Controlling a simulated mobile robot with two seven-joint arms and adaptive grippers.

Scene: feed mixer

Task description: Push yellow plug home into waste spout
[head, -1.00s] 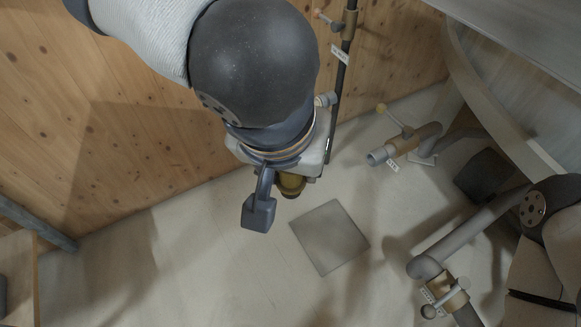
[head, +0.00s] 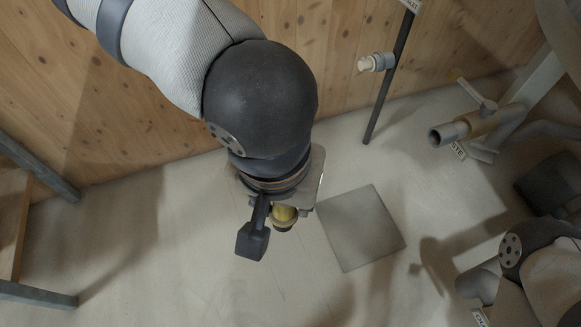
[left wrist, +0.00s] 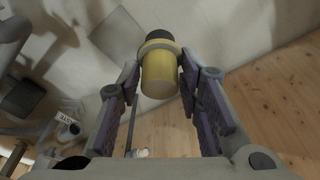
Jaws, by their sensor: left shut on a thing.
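My left gripper (head: 283,210) is shut on the yellow plug (head: 284,217), held in the air above the pale floor. In the left wrist view the plug (left wrist: 158,75) shows as a yellow cylinder with a dark far end, between the two fingers (left wrist: 160,88). A grey pipe spout (head: 450,132) with an open round mouth, a brass valve body and a lever stands to the right, apart from the plug. It also shows in the left wrist view (left wrist: 70,131). My right gripper is out of view.
A dark upright pipe (head: 388,85) with a pale side fitting (head: 377,62) stands between my left arm and the spout. A grey square plate (head: 361,228) lies on the floor. A wooden wall is behind. My right arm and another pipe (head: 480,280) are at lower right.

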